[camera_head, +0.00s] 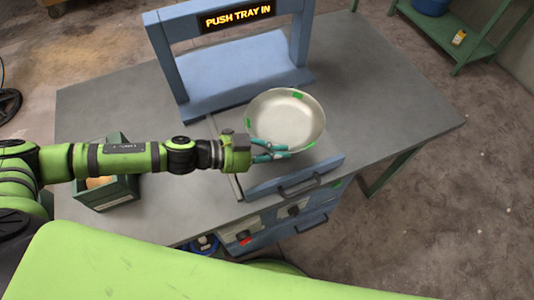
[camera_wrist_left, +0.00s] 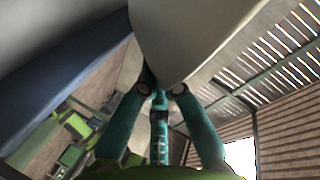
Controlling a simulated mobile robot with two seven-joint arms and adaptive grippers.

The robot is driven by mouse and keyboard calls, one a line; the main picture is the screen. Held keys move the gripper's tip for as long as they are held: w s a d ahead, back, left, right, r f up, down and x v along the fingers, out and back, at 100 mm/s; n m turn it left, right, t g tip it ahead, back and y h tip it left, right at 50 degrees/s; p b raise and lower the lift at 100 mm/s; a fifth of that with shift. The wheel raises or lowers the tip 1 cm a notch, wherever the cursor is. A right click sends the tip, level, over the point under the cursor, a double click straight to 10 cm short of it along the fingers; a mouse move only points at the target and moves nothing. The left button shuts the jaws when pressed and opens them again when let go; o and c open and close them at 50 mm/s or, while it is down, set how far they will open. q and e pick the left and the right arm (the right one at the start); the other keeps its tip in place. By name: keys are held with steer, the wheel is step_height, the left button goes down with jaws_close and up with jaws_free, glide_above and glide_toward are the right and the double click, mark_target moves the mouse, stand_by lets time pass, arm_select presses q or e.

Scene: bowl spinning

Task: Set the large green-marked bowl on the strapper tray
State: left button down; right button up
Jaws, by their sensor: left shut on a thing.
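The large pale bowl (camera_head: 287,122) with green marks on its rim is upright in the head view, over the strapper tray, whose blue front panel with a handle (camera_head: 293,178) shows just below it. My left gripper (camera_head: 283,150) is shut on the bowl's near rim. In the left wrist view the teal fingers (camera_wrist_left: 157,92) meet at the edge of the bowl (camera_wrist_left: 185,35), which fills the top. The bowl hides most of the tray, and I cannot tell whether its base touches it. My right gripper is not in view.
The blue strapper frame (camera_head: 168,65) stands behind the bowl with a lit sign (camera_head: 237,16) reading "PUSH TRAY IN". A green box (camera_head: 110,193) sits on the grey table (camera_head: 385,95), left under my arm. The table's right side is clear. A green shelf (camera_head: 470,40) stands at the upper right.

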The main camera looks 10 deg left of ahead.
arm_select(q)
steer(key=a+f, duration=0.1)
steer(key=w+a+f, duration=0.1)
steer(key=shift+w+a, duration=0.15)
steer(key=shift+a, duration=0.25)
steer(key=shift+f, duration=1.9)
steer(key=shift+f, duration=0.1)
steer(key=c, duration=1.4)
jaws_free()
steer(key=shift+f, duration=0.1)
steer(key=shift+r, duration=0.25)
steer(key=p+v, duration=0.1)
steer(key=v, duration=0.5)
steer(key=shift+a+p, duration=0.15)
steer(key=shift+p, duration=0.25)
steer(key=shift+s+a+r, duration=0.2)
steer(key=shift+s+a, duration=0.1)
steer(key=shift+a, duration=0.15)
